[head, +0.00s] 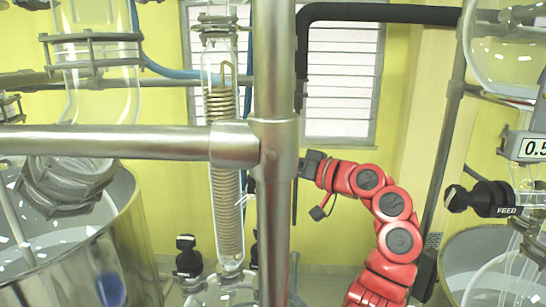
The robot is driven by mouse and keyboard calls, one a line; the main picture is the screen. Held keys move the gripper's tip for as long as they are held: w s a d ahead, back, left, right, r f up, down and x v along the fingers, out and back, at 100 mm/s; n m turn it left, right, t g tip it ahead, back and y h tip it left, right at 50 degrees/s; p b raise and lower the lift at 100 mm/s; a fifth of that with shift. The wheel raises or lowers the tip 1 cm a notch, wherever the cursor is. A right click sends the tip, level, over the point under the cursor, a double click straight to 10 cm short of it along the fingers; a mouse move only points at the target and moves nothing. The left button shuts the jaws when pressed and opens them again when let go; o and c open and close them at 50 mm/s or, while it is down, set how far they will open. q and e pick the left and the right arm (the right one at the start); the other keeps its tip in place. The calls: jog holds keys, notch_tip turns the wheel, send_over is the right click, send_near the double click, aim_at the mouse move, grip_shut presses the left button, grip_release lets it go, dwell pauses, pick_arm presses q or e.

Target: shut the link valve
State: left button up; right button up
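No label reading "link" is legible, so I cannot tell which valve is the link valve. A black valve knob (187,258) stands on the glassware low in the middle, left of the steel post. Another black part beside the post at about the same height is mostly hidden. At the right, a black valve (482,198) carries the label FEED. My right arm, red, rises from the bottom right. Its black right gripper (306,165) is close to the post's right side; its fingertips are not clearly visible. My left gripper is not in view.
A vertical steel post (274,220) and a horizontal steel bar (110,140) cross the view. A glass coil condenser (226,190) hangs left of the post. A steel vessel (135,240) is at the left, another (455,250) at the right. A black pipe (390,13) runs along the top.

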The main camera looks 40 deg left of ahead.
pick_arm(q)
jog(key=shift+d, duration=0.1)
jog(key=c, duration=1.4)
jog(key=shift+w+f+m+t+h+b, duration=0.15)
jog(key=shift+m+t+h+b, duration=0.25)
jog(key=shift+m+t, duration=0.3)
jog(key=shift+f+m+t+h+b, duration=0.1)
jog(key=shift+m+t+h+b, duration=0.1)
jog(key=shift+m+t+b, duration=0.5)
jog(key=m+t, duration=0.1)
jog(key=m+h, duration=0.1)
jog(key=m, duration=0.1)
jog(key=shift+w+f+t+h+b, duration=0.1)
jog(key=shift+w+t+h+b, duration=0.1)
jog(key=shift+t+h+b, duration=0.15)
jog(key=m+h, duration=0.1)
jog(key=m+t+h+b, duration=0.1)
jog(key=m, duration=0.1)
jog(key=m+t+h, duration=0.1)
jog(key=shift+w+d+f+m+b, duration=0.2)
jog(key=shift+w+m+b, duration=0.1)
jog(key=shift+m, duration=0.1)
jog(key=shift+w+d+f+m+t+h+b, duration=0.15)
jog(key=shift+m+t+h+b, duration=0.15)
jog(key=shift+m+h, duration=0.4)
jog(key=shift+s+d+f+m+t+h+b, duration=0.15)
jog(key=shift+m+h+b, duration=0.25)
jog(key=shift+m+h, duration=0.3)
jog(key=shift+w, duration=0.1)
